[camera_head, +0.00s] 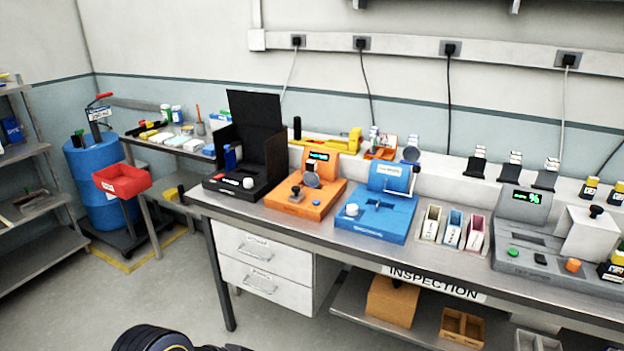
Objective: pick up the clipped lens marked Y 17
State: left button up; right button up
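No mark Y 17 can be read in the head view, so I cannot tell which piece is the named lens. A round grey disc (312,180) stands upright on the orange device (293,205). Another round grey piece (411,154) stands on the back ledge behind the blue device (376,221). Three black holders with small white tags stand on the ledge further right: left holder (477,164), middle holder (511,169), right holder (546,177). Their tags are too small to read. Neither gripper is in view.
A long grey inspection bench (345,244) runs along the wall. It carries a black open box (250,140), narrow bins (431,224) and a grey device with a green display (520,252). A red bin (122,181) and blue barrel (90,160) stand left. Floor before the drawers is clear.

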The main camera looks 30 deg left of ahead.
aim_at(311, 178)
jog(key=i+j, duration=0.15)
jog(key=j, duration=0.15)
jog(key=i+j+z, duration=0.25)
jog(key=i+j, duration=0.45)
jog(key=j, duration=0.2)
jog(key=i+j+z, duration=0.15)
jog(key=i+j, duration=0.4)
jog(key=j, duration=0.2)
jog(key=z, duration=0.05)
